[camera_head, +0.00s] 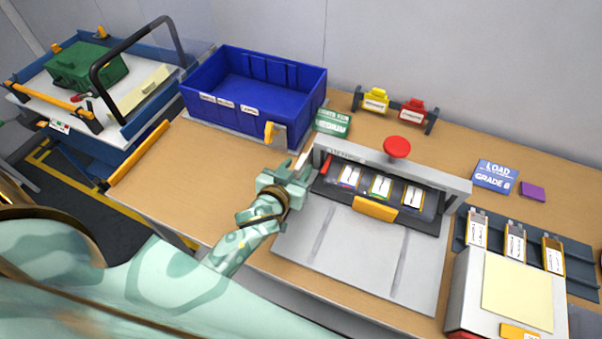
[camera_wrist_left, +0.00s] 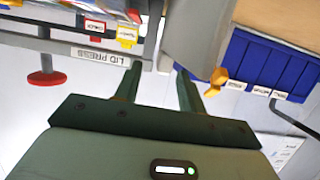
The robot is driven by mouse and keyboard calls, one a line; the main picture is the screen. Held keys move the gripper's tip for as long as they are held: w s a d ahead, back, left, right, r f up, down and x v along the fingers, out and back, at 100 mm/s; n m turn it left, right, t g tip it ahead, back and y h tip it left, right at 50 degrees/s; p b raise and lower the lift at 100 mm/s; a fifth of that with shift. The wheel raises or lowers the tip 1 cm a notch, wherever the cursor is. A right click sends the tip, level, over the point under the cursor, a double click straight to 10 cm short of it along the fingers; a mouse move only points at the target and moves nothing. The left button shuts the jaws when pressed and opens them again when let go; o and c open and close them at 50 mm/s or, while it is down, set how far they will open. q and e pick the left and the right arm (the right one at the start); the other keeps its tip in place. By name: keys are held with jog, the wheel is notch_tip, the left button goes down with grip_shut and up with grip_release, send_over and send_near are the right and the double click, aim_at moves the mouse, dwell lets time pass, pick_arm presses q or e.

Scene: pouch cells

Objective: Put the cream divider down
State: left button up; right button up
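A thin cream panel (camera_head: 150,88), which may be the cream divider, lies in the wheeled cart at the far left, beside the green box. My left gripper (camera_head: 301,162) is well away from it, at the left end of the lid press (camera_head: 392,170). In the left wrist view the two dark fingers of my left gripper (camera_wrist_left: 157,82) stand apart with no clear object held between them. A pale narrow strip shows at the fingertips in the head view; I cannot tell whether it is a finger. My right gripper is not in view.
A blue bin (camera_head: 220,108) stands behind my left gripper. The press has a red knob (camera_head: 397,146) and holds several labelled cells. A white box with a cream top sheet (camera_head: 517,292) is at the front right. The tabletop left of my gripper is clear.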

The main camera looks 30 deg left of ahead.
aim_at(299, 165)
pick_arm(q)
jog(key=x, duration=0.3)
jog(key=shift+w+a+f+b, duration=0.15)
jog(key=shift+w+f+b, duration=0.15)
jog(key=shift+b, duration=0.05)
jog(key=shift+r, duration=0.1)
jog(key=shift+c, duration=0.9)
grip_shut()
